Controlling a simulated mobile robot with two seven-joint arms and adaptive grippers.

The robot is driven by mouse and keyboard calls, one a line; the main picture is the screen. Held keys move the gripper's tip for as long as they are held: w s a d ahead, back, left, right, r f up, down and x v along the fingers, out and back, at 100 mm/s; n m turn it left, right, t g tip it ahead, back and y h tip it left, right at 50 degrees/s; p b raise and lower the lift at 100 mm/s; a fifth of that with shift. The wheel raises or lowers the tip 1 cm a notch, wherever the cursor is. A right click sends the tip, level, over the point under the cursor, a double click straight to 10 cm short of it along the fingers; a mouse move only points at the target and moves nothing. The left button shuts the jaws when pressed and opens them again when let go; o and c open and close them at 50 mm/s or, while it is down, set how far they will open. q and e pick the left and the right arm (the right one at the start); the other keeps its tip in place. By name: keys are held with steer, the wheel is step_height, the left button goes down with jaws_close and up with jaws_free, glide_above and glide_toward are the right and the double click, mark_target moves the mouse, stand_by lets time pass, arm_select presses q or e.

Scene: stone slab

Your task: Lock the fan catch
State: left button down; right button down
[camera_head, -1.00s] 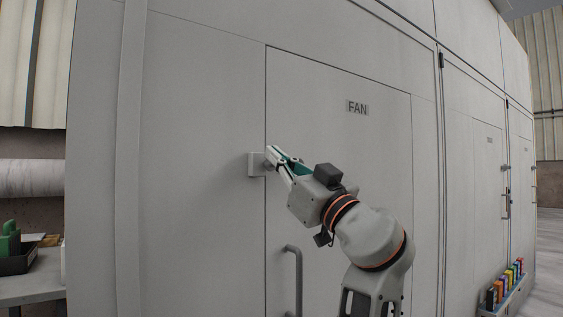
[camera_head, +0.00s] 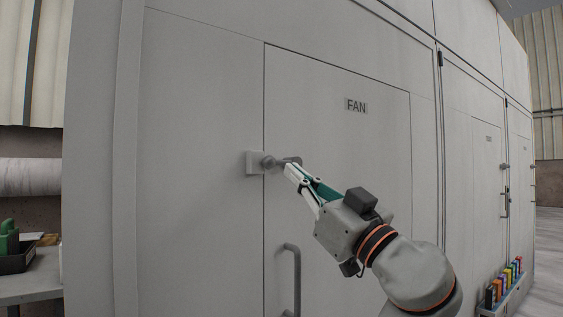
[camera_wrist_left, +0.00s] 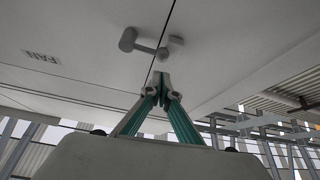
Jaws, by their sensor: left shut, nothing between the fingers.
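The fan catch (camera_head: 268,162) is a small grey lever on a square plate just left of the seam of the door labelled FAN (camera_head: 356,105). The lever lies about level and reaches right across the seam onto the door. In the left wrist view the catch (camera_wrist_left: 150,47) shows its rounded end on the FAN side and its mount across the seam. My left gripper (camera_head: 288,172) is shut and empty, just right of and below the catch. In the wrist view its fingertips (camera_wrist_left: 161,80) meet short of the lever, with a gap visible. My right gripper is not seen.
A vertical door handle (camera_head: 294,280) sits below the catch. Further right are another door with a handle (camera_head: 505,200) and a rack of coloured items (camera_head: 505,285). A side table (camera_head: 30,285) with a dark bin stands at the left.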

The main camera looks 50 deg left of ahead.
arm_select(q)
steer(key=v, duration=0.4)
steer(key=shift+s+d, duration=0.1)
steer(key=shift+d, duration=0.3)
